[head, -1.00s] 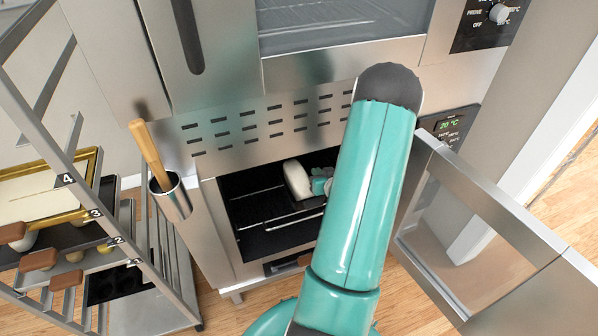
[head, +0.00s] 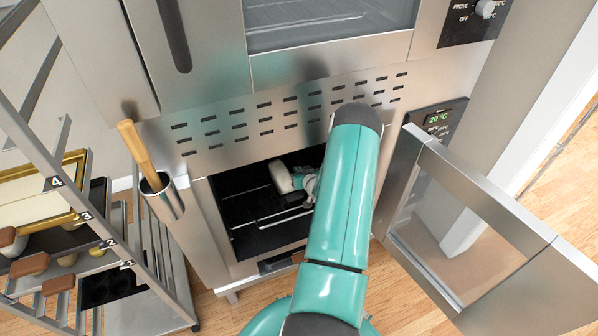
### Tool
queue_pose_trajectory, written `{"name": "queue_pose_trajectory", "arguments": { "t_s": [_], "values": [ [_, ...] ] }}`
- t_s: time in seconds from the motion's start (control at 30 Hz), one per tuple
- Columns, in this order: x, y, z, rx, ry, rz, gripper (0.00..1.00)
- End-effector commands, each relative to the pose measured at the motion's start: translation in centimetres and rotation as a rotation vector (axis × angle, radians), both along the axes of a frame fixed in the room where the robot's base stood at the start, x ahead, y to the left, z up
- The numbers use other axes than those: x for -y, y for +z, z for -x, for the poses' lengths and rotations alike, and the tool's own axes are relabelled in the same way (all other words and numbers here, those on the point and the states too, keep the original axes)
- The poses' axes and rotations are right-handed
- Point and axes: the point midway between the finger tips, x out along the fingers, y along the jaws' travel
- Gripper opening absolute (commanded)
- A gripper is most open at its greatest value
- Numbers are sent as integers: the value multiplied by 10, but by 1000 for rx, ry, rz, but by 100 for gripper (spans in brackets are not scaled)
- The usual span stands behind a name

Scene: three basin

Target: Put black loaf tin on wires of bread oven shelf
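The bread oven's lower chamber is open, and its shelf (head: 268,217) shows as thin bright wires across the dark inside. My arm reaches into the chamber. A white and grey part at its end, by my gripper (head: 290,180), shows near the back of the opening, above the wires. My teal arm link covers the right side of the chamber. The fingertips cannot be made out, so I cannot see whether they hold anything. I cannot pick out the black loaf tin against the dark interior.
The oven's glass door (head: 465,225) stands open at the right. A rack (head: 95,235) with numbered levels and several trays stands at the left. A metal holder (head: 163,200) with a wooden-handled tool hangs beside the opening. Wooden floor lies below.

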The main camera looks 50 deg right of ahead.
Motion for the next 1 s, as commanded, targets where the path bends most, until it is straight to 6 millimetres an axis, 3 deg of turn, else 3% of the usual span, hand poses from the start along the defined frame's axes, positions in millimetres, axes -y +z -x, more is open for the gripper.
{"name": "queue_pose_trajectory", "arguments": {
  "t_s": [0.37,0.4,0.5,0.83,1.0],
  "values": [
    [1,-3,-1,3,0,3,0],
    [0,-4,0,1,0,2,11],
    [0,-3,0,1,0,2,25],
    [1,0,0,2,0,3,25],
    [-9,8,19,-1,0,2,25]
  ]
}}
